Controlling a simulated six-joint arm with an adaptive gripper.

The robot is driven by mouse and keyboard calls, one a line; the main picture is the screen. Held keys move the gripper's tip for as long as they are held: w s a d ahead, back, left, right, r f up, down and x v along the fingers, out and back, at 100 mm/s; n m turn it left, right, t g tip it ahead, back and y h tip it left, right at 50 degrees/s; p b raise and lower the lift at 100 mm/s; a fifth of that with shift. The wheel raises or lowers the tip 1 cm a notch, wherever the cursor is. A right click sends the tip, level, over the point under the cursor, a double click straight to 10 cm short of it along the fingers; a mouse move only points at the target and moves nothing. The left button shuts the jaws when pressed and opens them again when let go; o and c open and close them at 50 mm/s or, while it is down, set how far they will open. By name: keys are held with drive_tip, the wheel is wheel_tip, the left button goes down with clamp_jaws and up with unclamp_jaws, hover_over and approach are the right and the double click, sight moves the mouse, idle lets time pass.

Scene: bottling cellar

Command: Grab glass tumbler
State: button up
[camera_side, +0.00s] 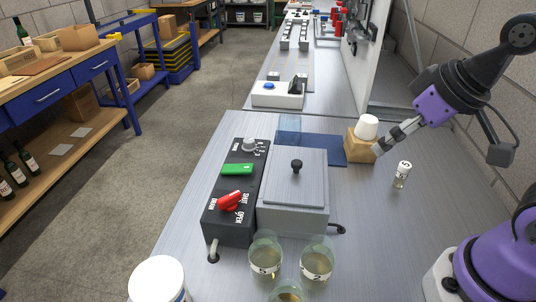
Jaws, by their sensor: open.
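A clear, bluish glass tumbler (289,129) stands at the far left end of a dark blue mat (325,150), behind the grey lidded box. My gripper (379,148) is to the right of the tumbler, well apart from it. It points down and left beside a wooden block (360,149) with a white cup-shaped thing (367,126) on top. The jaws are open with nothing seen between them. I cannot tell whether the fingertips touch the block.
A black control box (232,192) with a red handle and a grey lidded box (294,192) fill the middle. Three glass jars (317,261) stand in front, beside a white tub (157,279). A small labelled vial (401,174) stands right. The right tabletop is mostly clear.

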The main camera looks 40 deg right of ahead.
drive_tip(key=w+r+n, duration=0.1)
drive_tip(key=w+r, duration=0.1)
drive_tip(key=w, duration=0.6)
drive_tip(key=n+g+y, duration=0.1)
drive_tip(key=n+y, duration=0.1)
drive_tip(key=n, duration=0.1)
approach(287, 131)
drive_tip(key=w+d, duration=0.2)
drive_tip(key=shift+n+g, duration=0.3)
drive_tip(key=x, duration=0.6)
drive_tip(key=shift+f, duration=0.1)
drive_tip(key=shift+x, duration=2.75)
drive_tip(key=shift+w+d, duration=0.15)
drive_tip(key=c, duration=1.1)
